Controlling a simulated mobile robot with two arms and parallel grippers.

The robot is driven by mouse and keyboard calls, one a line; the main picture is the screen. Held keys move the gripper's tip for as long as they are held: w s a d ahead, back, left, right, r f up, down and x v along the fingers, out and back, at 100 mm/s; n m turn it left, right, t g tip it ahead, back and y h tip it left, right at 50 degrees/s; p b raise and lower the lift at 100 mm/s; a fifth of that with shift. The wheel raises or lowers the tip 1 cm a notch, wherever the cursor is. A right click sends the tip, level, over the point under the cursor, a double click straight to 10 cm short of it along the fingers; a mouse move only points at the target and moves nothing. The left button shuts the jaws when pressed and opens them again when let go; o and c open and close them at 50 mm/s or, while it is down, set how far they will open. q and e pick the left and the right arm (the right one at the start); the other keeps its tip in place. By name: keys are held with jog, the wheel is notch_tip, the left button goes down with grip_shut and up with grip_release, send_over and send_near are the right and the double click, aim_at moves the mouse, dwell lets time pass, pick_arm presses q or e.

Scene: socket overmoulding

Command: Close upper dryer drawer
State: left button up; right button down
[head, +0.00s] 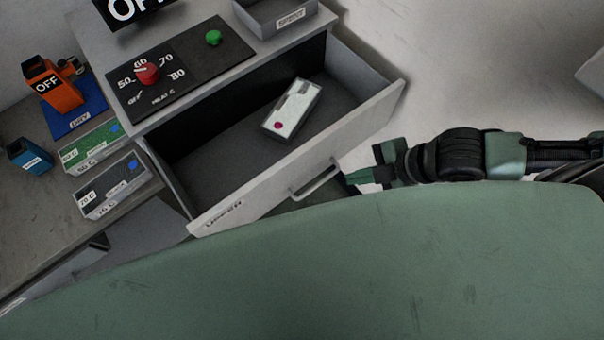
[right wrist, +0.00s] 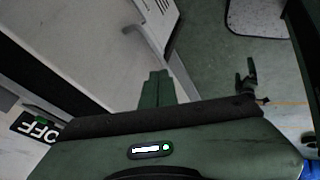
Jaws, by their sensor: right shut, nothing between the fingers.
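The upper dryer drawer (head: 345,140) is pulled far out in the head view, with its front panel marked "UPPER". Its bar handle (head: 315,180) is on the outer face. A pale box-shaped item (head: 292,108) with a pink dot lies inside the drawer. My right gripper (head: 356,177) is just outside the drawer front, close to the handle's right end. Its green fingers are together and hold nothing; whether they touch the front cannot be told. The fingers also show in the right wrist view (right wrist: 156,88), beside a pale panel. My left gripper is not in view.
The dryer top bears a control panel (head: 180,75) with a red knob and green button, and a grey tray (head: 275,15). Several small boxes and an orange device (head: 50,85) stand at left. My large green body part covers the lower head view. Floor is clear at upper right.

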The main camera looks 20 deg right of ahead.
jog(key=s+a+r+n, duration=0.2)
jog(key=a, duration=0.2)
jog(key=b, duration=0.4)
send_near(293, 183)
notch_tip(293, 183, down, 3)
jog(key=s, duration=0.2)
jog(key=w+a, duration=0.1)
jog(key=w+p, duration=0.1)
jog(key=shift+w+a+y, duration=0.3)
jog(key=shift+a, duration=0.05)
jog(key=shift+w+a+f, duration=0.15)
jog(key=shift+w, duration=0.35)
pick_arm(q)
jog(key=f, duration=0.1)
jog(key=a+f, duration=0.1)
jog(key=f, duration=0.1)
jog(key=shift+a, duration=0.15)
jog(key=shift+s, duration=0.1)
